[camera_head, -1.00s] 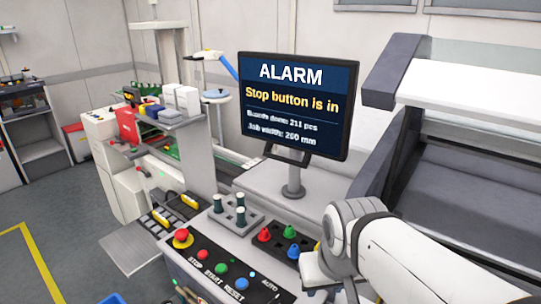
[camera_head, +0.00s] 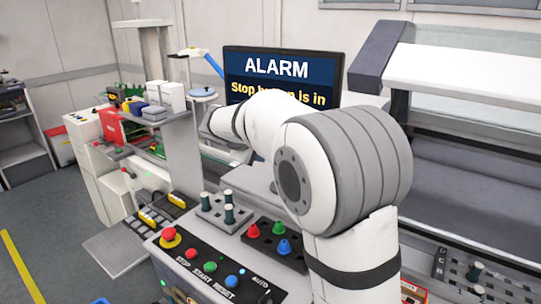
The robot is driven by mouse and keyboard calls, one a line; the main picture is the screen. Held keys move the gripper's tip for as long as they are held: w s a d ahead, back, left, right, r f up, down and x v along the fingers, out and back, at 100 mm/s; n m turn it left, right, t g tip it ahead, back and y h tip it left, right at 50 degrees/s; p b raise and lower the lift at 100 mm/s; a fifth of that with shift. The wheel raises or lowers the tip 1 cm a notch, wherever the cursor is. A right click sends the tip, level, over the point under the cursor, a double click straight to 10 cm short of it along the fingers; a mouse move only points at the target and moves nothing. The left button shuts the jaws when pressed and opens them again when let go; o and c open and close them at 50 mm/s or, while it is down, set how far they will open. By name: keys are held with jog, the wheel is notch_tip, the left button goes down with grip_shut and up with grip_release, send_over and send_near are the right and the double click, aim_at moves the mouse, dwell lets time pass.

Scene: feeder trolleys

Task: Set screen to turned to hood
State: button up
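The screen (camera_head: 276,68) is a dark monitor with a blue display, standing behind the control panel. It reads "ALARM" and "Stop button is in". It faces toward my camera, angled a little. My arm covers its lower part and its stand. My white and grey arm rises from the bottom right and reaches left across the front of the screen. My gripper does not show; I cannot tell whether the arm touches the screen. The machine hood (camera_head: 460,80), with a pale front edge and clear cover, is at the right.
The control panel (camera_head: 190,275) carries a red stop button (camera_head: 168,234), green, red and blue buttons. Behind it are a grey block with dark green pegs (camera_head: 229,212) and a black tray with red, green and blue cones (camera_head: 282,247). Feeder equipment stands at the left.

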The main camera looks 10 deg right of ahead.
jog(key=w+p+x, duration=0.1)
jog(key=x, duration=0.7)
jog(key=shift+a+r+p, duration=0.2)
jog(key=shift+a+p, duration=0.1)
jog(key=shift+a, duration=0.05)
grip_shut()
